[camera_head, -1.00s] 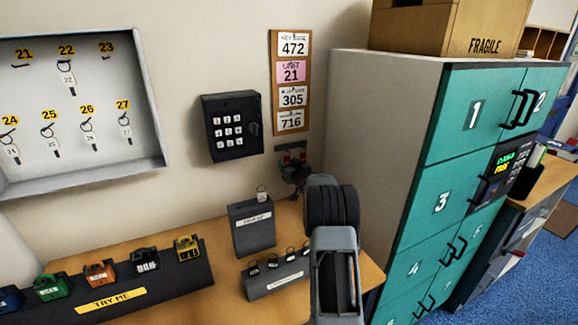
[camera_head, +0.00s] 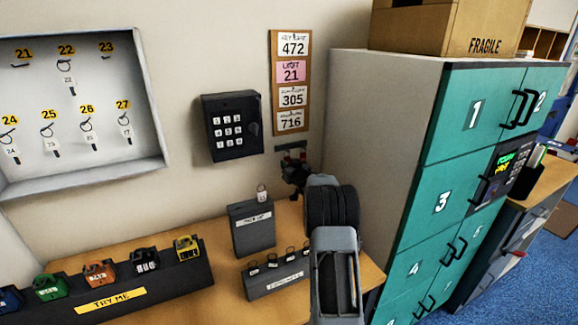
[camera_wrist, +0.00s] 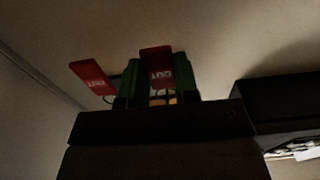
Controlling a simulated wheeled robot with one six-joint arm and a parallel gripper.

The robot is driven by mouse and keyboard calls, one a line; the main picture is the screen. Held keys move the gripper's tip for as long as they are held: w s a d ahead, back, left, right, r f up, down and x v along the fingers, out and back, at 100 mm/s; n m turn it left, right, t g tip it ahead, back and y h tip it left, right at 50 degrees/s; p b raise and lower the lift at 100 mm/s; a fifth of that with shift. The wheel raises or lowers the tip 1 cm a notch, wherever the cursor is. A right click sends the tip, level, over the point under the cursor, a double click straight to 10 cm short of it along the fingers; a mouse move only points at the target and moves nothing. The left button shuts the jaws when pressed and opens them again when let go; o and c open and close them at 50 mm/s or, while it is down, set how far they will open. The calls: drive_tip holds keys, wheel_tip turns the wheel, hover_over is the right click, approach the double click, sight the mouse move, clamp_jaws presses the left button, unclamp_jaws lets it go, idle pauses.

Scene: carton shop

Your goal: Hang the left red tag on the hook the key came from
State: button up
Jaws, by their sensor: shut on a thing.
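My gripper (camera_head: 294,168) is at the wall just below the number board, and its jaws look small and dark there. In the wrist view my gripper's green fingers (camera_wrist: 158,82) are shut on a red tag (camera_wrist: 157,62) with white lettering. A second red tag (camera_wrist: 92,77) hangs tilted to the left of the fingers, apart from them. The key cabinet (camera_head: 150,110) is open at the left. Its hook 21 (camera_head: 21,65) and hook 23 (camera_head: 106,58) look bare. Tagged keys hang under 22, 24, 25, 26 and 27.
A black keypad box (camera_head: 234,127) is on the wall between cabinet and gripper. On the desk below stand a grey box (camera_head: 252,229), a small key rack (camera_head: 279,281) and a padlock stand (camera_head: 165,293). Teal lockers (camera_head: 475,115) stand close on the right.

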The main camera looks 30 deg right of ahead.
drive_tip(key=shift+s+r, duration=0.2)
drive_tip(key=shift+r, duration=0.25)
idle(0.5)
drive_tip(key=s+a+b, duration=0.1)
drive_tip(key=s+b, duration=0.1)
drive_tip(key=s, duration=0.6)
drive_tip(key=shift+s, duration=0.2)
idle(0.5)
drive_tip(key=shift+a, duration=0.1)
drive_tip(key=shift+r, duration=0.15)
idle(0.9)
